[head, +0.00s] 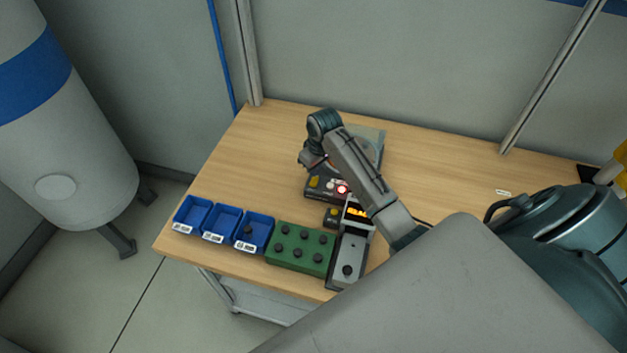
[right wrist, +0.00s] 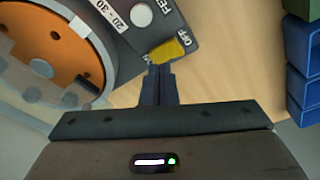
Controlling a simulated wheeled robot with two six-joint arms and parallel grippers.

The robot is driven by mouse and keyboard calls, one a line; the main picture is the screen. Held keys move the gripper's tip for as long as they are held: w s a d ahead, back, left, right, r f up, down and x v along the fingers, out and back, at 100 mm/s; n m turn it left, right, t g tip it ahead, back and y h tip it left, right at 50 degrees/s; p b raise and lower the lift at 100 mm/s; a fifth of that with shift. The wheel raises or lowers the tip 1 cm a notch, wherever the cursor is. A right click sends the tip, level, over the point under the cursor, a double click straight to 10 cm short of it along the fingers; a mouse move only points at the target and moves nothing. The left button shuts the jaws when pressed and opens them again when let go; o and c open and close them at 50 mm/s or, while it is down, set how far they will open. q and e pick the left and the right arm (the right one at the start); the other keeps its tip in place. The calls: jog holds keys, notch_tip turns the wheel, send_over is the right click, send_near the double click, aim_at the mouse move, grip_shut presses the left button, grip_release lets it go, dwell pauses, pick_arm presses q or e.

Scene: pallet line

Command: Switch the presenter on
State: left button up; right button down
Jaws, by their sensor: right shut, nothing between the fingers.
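The presenter is a dark grey box (head: 325,197) near the middle of the table, partly hidden by my right arm in the head view. In the right wrist view its panel (right wrist: 205,18) carries a yellow switch (right wrist: 167,52) with the word OFF beside it. An orange disc (right wrist: 60,45) under a clear round cover is to the left. My right gripper (right wrist: 160,72) is shut and empty, its fingertips right at the near edge of the yellow switch. I cannot tell whether they touch. My left gripper is not in view.
Several blue bins (head: 221,224) stand at the table's front left, beside a green block (head: 300,249) with dark knobs. A grey device (head: 348,262) with an orange display stands right of it. The table's (head: 245,150) back left is clear.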

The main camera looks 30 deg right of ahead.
aim_at(316, 179)
jog(key=shift+r, duration=2.7)
jog(key=shift+s+f, duration=0.1)
